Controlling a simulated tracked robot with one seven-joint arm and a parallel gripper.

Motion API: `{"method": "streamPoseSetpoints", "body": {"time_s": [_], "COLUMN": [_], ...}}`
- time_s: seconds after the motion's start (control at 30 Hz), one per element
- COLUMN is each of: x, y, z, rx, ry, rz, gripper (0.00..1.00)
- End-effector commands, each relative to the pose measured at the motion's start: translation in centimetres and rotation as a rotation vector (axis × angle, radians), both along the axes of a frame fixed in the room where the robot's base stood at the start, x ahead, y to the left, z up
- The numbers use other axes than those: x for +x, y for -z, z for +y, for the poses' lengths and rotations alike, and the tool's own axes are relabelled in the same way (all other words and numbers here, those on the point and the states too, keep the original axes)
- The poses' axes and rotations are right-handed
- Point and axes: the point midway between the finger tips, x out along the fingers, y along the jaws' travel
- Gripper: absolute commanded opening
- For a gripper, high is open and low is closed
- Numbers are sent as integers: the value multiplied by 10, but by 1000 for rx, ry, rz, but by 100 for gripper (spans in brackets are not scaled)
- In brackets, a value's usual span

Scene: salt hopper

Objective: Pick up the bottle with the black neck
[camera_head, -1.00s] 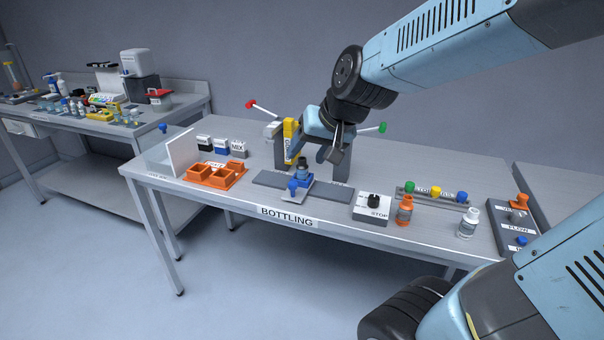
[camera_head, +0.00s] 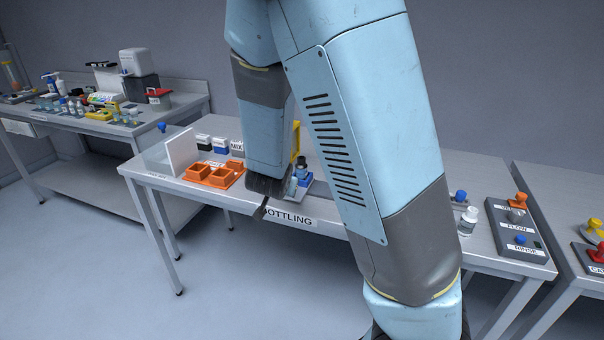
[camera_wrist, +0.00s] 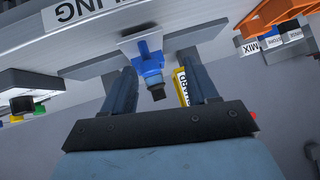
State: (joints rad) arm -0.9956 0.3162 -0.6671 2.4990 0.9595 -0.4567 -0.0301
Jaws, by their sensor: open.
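The bottle with the black neck (camera_wrist: 157,94) stands in a blue holder (camera_wrist: 143,48) at the front of the bottling table. In the wrist view it shows between the two fingers of my gripper (camera_wrist: 159,63), with a gap on each side. My gripper is open and its fingers point toward the holder. In the head view the bottle (camera_head: 302,165) shows just right of my wrist. My arm hides most of the station there.
Orange trays (camera_head: 213,174) and a white panel (camera_head: 183,151) stand left of my gripper. A yellow guard (camera_wrist: 182,86) is close to the right finger. A white-capped bottle (camera_head: 468,221) and the flow and rinse panel (camera_head: 518,229) stand at the right.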

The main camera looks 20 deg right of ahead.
Motion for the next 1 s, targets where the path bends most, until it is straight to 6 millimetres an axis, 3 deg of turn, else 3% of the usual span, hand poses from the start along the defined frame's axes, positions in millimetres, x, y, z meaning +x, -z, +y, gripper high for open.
{"method": "streamPoseSetpoints", "body": {"time_s": [0.17,0.4,0.67,1.0], "x": [3,1,-1,32], "y": [3,-18,-33,-28], "z": [-5,-8,-8,-32], "rx": [-163,-360,-449,-452], "ry": [66,136,165,169], "rz": [-112,-290,-388,-390], "gripper": [58,58,58,58]}}
